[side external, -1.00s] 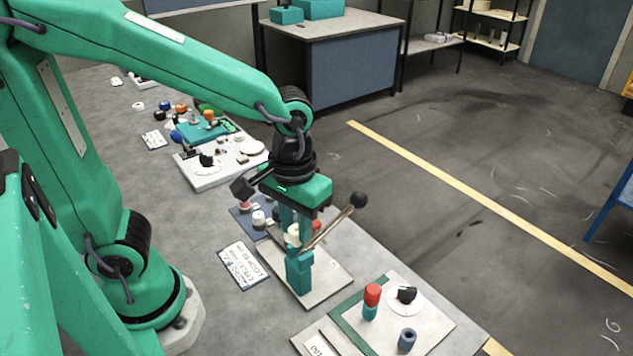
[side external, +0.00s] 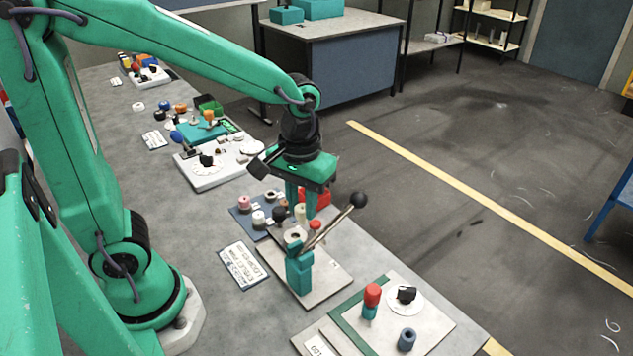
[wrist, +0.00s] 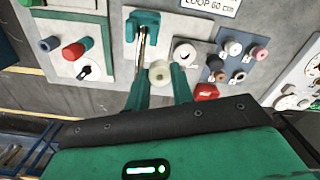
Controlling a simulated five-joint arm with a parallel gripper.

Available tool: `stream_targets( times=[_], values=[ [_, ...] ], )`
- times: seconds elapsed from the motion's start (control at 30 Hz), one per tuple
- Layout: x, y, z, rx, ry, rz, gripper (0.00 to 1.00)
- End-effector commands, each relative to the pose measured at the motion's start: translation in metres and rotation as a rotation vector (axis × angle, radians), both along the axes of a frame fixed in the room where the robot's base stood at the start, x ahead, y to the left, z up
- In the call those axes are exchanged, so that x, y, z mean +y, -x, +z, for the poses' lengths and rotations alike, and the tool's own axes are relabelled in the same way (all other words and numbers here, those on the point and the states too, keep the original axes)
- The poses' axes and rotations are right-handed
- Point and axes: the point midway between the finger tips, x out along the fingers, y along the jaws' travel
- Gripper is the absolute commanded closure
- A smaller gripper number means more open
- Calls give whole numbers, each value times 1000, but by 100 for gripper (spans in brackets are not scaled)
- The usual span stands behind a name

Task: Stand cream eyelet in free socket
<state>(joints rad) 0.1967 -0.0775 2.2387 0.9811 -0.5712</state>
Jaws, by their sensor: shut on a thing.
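My gripper (side external: 302,208) is shut on the cream eyelet (side external: 301,214), held raised above the bench. In the wrist view the cream eyelet (wrist: 159,72) sits between my two teal fingers (wrist: 160,88). A white ring (side external: 293,236) with a dark hole stands below, by the teal lever stand (side external: 300,272); it also shows in the wrist view (wrist: 185,54). To the left, a dark blue rack (side external: 240,215) holds several round pieces, including a pink one (side external: 243,202) and a white one (side external: 258,218). I cannot tell which socket is free.
The stand's slanted lever with a black knob (side external: 358,200) rises close to my gripper's right. A red object (side external: 318,197) is behind my fingers. A board with a red-topped post (side external: 372,295) and a blue cylinder (side external: 406,339) is at front right. A printed label (side external: 243,264) lies left of the stand.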

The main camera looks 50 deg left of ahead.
Motion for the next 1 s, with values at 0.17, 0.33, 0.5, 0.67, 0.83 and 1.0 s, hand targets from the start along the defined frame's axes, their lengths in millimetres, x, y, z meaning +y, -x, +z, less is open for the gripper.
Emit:
stream_targets(
  times=[0.17, 0.33, 0.5, 0.67, 0.83, 1.0],
  values=[
    [35, -24, -4, 1, 0, 79, 100],
    [72, -42, -9, 1, 0, 150, 100],
    [112, -55, -14, 1, 0, 220, 100],
    [153, -64, -20, 1, 0, 285, 100],
    [194, -67, -27, 0, 0, 348, 100],
    [224, -66, -32, 0, 0, 391, 100]
  ],
)
